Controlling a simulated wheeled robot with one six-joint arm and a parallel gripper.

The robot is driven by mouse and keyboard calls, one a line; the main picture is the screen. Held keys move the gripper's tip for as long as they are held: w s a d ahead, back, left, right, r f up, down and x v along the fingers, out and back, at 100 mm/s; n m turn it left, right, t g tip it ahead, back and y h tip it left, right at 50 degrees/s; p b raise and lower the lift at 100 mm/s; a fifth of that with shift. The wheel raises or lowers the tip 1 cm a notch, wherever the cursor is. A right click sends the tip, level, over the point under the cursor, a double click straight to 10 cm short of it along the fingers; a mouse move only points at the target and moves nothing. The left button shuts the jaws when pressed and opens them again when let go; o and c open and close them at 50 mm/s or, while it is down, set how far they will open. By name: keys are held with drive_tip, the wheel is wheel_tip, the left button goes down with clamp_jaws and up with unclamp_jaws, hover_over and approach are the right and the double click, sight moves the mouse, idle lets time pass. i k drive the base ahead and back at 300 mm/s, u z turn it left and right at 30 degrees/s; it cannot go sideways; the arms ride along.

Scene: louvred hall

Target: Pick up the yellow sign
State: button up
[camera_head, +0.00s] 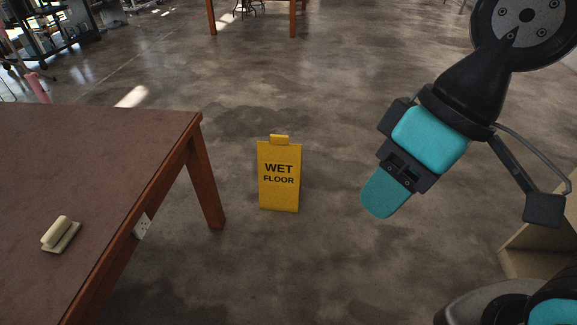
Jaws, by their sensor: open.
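The yellow sign (279,192) stands upright on the grey floor near the middle of the head view. It reads "WET FLOOR" in black and has a small yellow tab at its top. My gripper (379,194), teal and black, hangs in the air to the right of the sign in the picture, apart from it. It points down and to the left. It is open and holds nothing that I can see. Its fingers are seen from one side, so the gap between them is hidden.
A brown table (110,135) with wooden legs fills the left side, close to the sign. A cream-coloured block-like object (61,235) lies on it. A light wooden box or cabinet (540,245) stands at the right edge. Another table (253,4) is far back. The floor around the sign is clear.

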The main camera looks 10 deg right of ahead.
sight(279, 160)
drive_tip(key=u, duration=0.05)
drive_tip(key=i, duration=1.8)
drive_tip(key=u, duration=0.4)
drive_tip(key=i, duration=0.45)
drive_tip(key=u, duration=0.15)
